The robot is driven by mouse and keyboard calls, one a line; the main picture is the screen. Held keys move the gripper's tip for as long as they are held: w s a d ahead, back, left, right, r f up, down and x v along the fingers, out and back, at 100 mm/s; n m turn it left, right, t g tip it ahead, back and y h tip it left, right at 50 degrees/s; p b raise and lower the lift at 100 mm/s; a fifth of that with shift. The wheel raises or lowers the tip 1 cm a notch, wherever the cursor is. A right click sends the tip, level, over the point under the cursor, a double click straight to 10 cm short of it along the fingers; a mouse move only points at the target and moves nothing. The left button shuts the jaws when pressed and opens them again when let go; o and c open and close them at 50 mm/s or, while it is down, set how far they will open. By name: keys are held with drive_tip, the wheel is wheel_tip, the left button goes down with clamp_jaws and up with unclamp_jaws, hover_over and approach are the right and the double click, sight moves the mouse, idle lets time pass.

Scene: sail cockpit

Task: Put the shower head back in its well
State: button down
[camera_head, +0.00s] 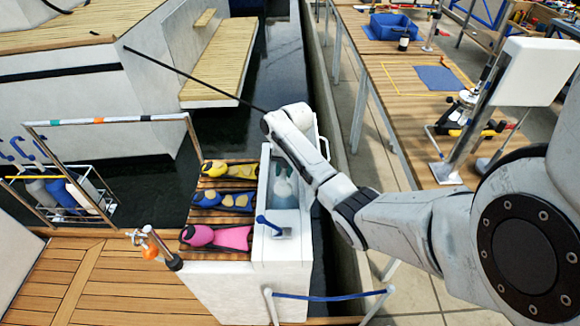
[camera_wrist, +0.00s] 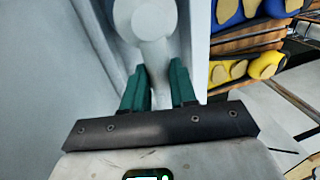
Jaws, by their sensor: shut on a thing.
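The shower head (camera_wrist: 148,16) is pale and rounded, with a neck running down between my fingers in the wrist view. My gripper (camera_wrist: 160,78) has green fingers, one on each side of that neck, and is shut on it. Pale walls stand to the left and right of the shower head, like a recess. In the head view, a white box holds an open well (camera_head: 268,186) with pale, blurred shapes inside. My arm covers part of the box's right side, and I cannot make out my fingertips there. How deep the shower head sits cannot be told.
A blue lever (camera_head: 268,222) stands on the box's front top. Yellow, blue and pink fins (camera_head: 214,236) lie on slats to the left.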

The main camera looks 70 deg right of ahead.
drive_tip(key=shift+f+b, duration=0.8)
drive_tip(key=shift+f, duration=1.15)
drive_tip(key=c, duration=0.8)
unclamp_jaws()
drive_tip(key=r, duration=0.3)
drive_tip(key=s+r, duration=0.1)
drive_tip(key=r, duration=0.3)
drive_tip(key=s+r, duration=0.1)
drive_tip(key=r, duration=0.3)
drive_tip(key=shift+s+d, duration=0.1)
drive_tip(key=shift+d, duration=0.2)
